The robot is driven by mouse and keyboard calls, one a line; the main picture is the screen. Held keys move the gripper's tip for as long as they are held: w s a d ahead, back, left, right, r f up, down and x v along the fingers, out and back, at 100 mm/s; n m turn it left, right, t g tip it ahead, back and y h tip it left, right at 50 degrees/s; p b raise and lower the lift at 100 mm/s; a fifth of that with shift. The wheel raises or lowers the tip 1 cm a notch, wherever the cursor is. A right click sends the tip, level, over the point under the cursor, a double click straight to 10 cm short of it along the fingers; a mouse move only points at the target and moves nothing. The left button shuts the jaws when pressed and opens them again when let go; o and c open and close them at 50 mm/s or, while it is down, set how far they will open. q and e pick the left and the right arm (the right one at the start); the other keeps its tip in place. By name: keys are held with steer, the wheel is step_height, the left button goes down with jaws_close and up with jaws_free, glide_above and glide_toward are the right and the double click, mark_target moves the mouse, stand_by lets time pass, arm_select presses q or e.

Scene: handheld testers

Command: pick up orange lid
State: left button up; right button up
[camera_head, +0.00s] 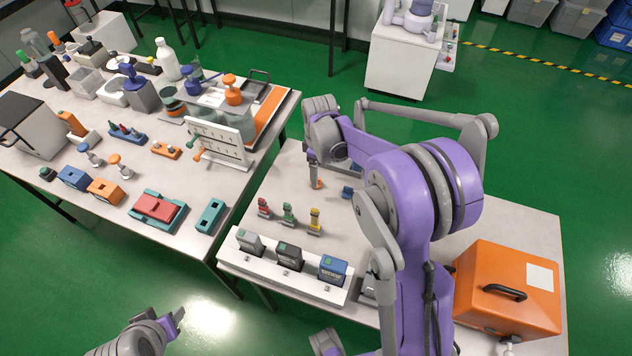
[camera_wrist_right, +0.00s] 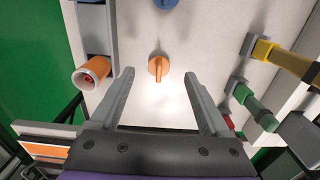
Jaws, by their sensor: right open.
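The orange lid (camera_wrist_right: 158,69), a small round piece with a raised bar, lies on the pale tabletop in the right wrist view. In the head view a bit of orange (camera_head: 317,184) shows at the tips of my right gripper (camera_head: 313,182). In the right wrist view my right gripper (camera_wrist_right: 158,88) is open and empty, with its fingers pointing toward the lid, one to each side. I cannot tell the exact height of the fingertips above the table. My left gripper (camera_head: 176,320) is at the lower left, away from the tables; its jaw opening is unclear.
Red, green and yellow testers (camera_head: 288,213) stand near the lid. A blue piece (camera_head: 347,192) lies beside it. An orange cup-like part (camera_wrist_right: 91,73) sits on a grey holder. A white rack (camera_head: 262,267) and an orange case (camera_head: 507,290) occupy the table's front and right.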

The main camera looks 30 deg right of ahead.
steer(key=f, duration=0.4)
steer(key=shift+w+a+f, duration=0.25)
steer(key=shift+w+f, duration=0.15)
jaws_close()
